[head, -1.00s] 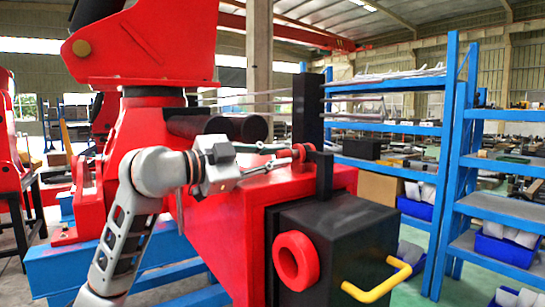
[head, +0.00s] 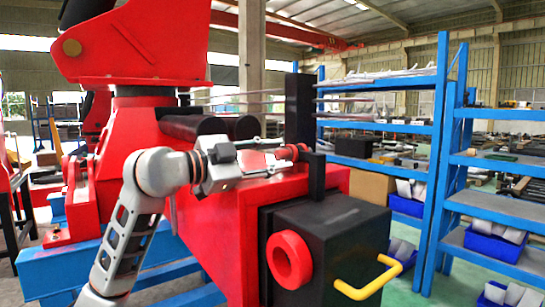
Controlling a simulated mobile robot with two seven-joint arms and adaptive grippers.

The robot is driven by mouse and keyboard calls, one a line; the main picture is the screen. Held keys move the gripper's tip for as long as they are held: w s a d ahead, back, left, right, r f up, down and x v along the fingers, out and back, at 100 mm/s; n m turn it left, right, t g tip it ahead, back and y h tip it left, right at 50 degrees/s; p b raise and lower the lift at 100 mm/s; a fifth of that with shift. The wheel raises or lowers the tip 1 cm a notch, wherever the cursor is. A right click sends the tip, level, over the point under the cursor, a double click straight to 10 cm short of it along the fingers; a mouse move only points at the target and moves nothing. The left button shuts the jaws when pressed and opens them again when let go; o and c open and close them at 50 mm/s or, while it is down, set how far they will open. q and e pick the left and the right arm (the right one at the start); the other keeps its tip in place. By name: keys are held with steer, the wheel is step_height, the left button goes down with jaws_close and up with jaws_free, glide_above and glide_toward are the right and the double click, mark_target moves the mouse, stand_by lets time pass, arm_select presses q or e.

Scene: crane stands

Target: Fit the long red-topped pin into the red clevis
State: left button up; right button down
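My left gripper (head: 284,155) reaches in from the left above the red box-shaped body. Its two thin fingers stand apart, one above the other. A small red piece (head: 293,152) lies at the fingertips, beside a black upright post; it may be the pin's red top, but its shank cannot be made out. I cannot clearly tell the red clevis apart from the other red parts. A thick red ring (head: 289,260) sits on the front of the black box below. My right gripper is not in view.
The black box (head: 340,240) with a yellow handle (head: 368,280) juts out at front right. A tall black post (head: 299,112) rises behind the fingertips. Black cylinders (head: 210,127) lie behind my arm. Blue shelves (head: 450,180) stand at right.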

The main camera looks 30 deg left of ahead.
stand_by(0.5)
arm_select(q)
steer(key=shift+v, duration=2.45)
steer(key=v, duration=1.2)
